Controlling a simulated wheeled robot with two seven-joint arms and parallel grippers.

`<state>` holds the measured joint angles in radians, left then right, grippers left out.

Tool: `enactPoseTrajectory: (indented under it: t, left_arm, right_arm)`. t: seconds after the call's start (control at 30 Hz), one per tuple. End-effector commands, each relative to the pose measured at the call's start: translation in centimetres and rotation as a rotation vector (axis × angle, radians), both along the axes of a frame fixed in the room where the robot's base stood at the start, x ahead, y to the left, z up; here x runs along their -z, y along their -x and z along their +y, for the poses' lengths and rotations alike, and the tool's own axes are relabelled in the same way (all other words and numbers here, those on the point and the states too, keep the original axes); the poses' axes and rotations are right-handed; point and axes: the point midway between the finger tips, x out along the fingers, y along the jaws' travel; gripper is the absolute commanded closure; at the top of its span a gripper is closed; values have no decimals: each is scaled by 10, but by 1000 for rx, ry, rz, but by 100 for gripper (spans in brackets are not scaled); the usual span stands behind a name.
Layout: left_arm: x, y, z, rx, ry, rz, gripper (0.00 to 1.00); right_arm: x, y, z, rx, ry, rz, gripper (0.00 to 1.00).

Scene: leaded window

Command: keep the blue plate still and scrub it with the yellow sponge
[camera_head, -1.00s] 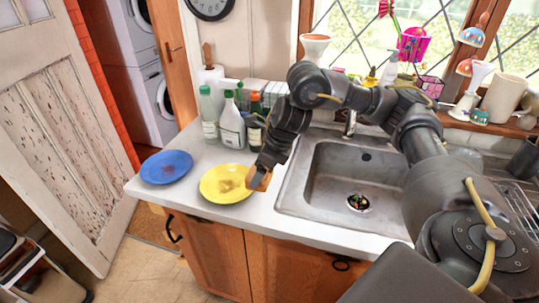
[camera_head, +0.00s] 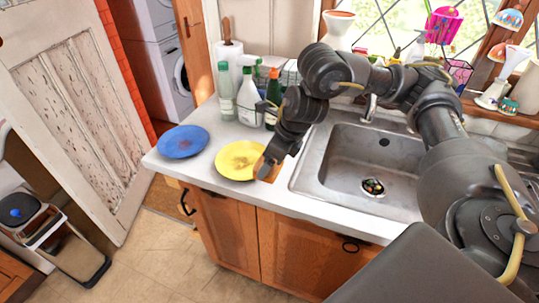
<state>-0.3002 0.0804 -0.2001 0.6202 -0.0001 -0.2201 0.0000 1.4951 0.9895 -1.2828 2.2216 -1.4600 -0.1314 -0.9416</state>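The blue plate (camera_head: 183,142) lies flat near the left end of the counter, with a brownish smear on it. A yellow plate (camera_head: 240,160), also smeared, lies to its right. My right gripper (camera_head: 264,171) points down at the right edge of the yellow plate. An orange-yellow block (camera_head: 270,173), probably the sponge, shows at its fingertips, partly hidden by them. Whether the fingers are closed on it is not clear. My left gripper is not in view.
The metal sink (camera_head: 362,167) is right of the gripper. Several bottles (camera_head: 247,97) and a paper roll (camera_head: 230,60) stand behind the plates. The counter's front edge (camera_head: 215,188) runs close to the plates. A bin (camera_head: 60,240) stands on the floor at left.

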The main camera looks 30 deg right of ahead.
Motion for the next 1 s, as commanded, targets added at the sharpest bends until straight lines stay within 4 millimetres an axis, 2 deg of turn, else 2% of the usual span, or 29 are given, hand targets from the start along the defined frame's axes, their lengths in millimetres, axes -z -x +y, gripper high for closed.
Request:
enactPoseTrajectory:
  t: [0.17,0.57,0.77,0.87,1.0]
  left_arm:
    - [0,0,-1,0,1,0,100]
    - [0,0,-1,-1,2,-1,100]
    - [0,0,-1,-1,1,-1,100]
    - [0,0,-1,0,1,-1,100]
    - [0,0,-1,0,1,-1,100]
  right_arm:
    - [3,4,10,163,4,-5,40]
    - [16,22,37,882,11,-12,40]
    - [24,34,49,1380,9,-10,40]
    - [27,41,56,1712,7,-10,40]
    - [32,54,65,2265,5,-1,40]
